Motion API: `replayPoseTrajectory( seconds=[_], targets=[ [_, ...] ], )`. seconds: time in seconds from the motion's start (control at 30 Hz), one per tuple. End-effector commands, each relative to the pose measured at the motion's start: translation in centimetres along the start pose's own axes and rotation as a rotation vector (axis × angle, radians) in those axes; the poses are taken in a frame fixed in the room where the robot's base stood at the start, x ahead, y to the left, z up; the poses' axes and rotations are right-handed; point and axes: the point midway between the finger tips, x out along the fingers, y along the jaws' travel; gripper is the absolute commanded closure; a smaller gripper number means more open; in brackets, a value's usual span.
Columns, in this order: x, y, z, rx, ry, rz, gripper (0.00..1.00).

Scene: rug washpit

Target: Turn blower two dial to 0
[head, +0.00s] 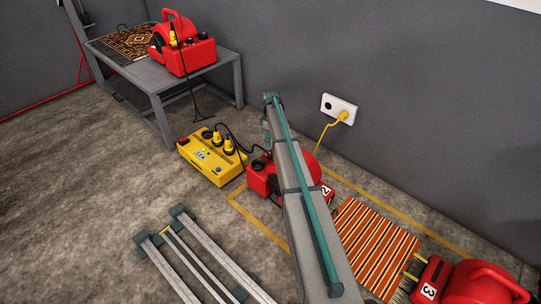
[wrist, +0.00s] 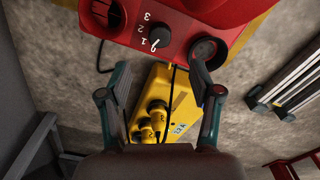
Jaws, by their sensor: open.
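Blower two (head: 262,178) is the red machine on the floor in the head view, with a "2" label on its side; my arm hides part of it. In the wrist view its red body (wrist: 225,22) fills the top. Its dark round dial (wrist: 159,38) has the marks 3, 2 and 1 beside it, and a small white mark at its lower left that I cannot read clearly. My gripper (wrist: 158,68) is open and empty, fingers spread to either side just below the dial and apart from it. In the head view I cannot make out my gripper.
A yellow power box (head: 212,158) with plugs and cables stands left of blower two. Another blower (head: 185,48) sits on a grey table (head: 195,72). Blower three (head: 470,284) and a striped rug (head: 378,248) lie right. Metal rails (head: 195,262) lie in front.

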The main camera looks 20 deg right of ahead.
Motion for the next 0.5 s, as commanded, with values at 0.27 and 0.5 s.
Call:
replayPoseTrajectory(
  seconds=[0.27, 0.5],
  targets=[
    [4.3, 0.0, 0.0, 0.002, -0.001, -0.001, 0.36],
    [8.3, 0.0, 0.0, 0.003, 0.000, -0.001, 0.36]
  ],
)
